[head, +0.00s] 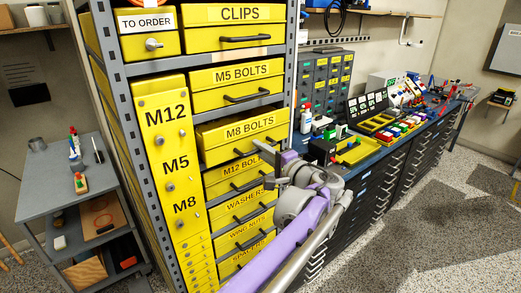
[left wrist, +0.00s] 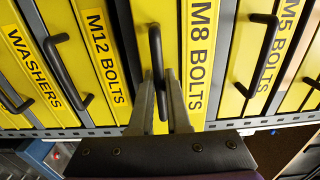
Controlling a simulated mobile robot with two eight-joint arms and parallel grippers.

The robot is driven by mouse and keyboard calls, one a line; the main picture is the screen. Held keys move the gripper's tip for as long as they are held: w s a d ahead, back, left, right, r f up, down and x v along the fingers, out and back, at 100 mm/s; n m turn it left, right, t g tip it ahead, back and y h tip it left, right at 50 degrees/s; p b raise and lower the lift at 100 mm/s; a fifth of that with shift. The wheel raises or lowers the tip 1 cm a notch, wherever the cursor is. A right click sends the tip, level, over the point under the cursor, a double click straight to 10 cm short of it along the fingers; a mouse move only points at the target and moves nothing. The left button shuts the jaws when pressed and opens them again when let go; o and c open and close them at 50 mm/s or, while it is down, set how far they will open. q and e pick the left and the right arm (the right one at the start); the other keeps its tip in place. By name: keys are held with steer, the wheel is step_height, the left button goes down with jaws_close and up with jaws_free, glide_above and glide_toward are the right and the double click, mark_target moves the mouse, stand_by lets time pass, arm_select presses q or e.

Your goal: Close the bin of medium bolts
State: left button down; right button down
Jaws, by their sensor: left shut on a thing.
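The yellow M8 BOLTS bin (head: 215,151) is in the middle of the shelf rack. It stands out in front of the bins around it, so it is partly open. In the left wrist view its label (left wrist: 199,50) runs sideways. My left gripper (head: 267,155) is at the bin's front in the head view. In the left wrist view the fingers (left wrist: 163,100) are shut on the bin's black handle (left wrist: 156,50). My right gripper is not in view.
The M5 BOLTS bin (head: 232,78) is above and the M12 BOLTS bin (head: 222,181) below. A grey rack post (head: 290,70) stands right of the bins. A blue workbench (head: 375,150) with tools is at right, a grey cart (head: 75,175) at left. Open floor lies at lower right.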

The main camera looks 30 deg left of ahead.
arm_select(q)
steer(key=x, duration=0.3)
steer(key=shift+w+a+r+p, duration=0.1)
steer(key=shift+w+a+p, duration=0.05)
steer(key=shift+p, duration=0.2)
steer(key=c, duration=0.9)
jaws_free()
steer(key=b+v, duration=0.1)
steer(key=v, duration=1)
